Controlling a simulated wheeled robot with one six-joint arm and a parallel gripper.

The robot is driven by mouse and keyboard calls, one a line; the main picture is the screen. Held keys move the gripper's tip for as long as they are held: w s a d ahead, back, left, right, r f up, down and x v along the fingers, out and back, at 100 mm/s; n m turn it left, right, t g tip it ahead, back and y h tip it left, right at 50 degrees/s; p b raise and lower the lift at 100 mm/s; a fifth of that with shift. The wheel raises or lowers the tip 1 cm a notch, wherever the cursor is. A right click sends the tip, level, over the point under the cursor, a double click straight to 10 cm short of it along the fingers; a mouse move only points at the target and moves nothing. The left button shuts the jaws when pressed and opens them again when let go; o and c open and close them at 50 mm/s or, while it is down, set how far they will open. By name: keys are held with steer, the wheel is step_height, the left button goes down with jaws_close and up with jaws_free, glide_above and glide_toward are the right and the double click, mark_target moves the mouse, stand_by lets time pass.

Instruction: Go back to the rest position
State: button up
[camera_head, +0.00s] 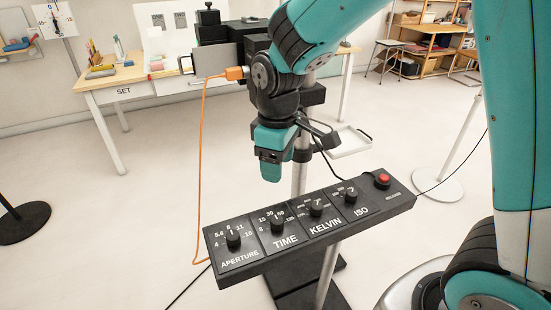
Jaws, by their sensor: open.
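My gripper (272,158) hangs at the end of my teal and black arm in the middle of the view. It points down above the back edge of a black control panel (293,255). It is open, holds nothing I can see, and appears apart from the panel. The panel carries an APERTURE knob (233,241), a TIME knob (278,225), a KELVIN knob (316,208) and an ISO knob (350,196). A red button (383,179) sits at its right end. The exact knob settings are too small to read surely.
A pole and black camera-like equipment (212,30) stand behind my gripper. An orange cable (203,130) hangs left of it. A small white tray (350,141) is behind the panel. A wooden table marked SET (122,91) stands at back left. The left floor is mostly free.

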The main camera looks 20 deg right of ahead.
steer(key=s+a+r+m+y, duration=0.1)
steer(key=s+r, duration=0.3)
steer(key=s, duration=0.5)
steer(key=s+a+r+m+y, duration=0.1)
steer(key=s+a+r+y, duration=0.2)
steer(key=s, duration=0.6)
steer(key=shift+s+a+r, duration=0.25)
steer(key=shift+a+r, duration=0.1)
steer(key=shift+r, duration=0.4)
stand_by(0.5)
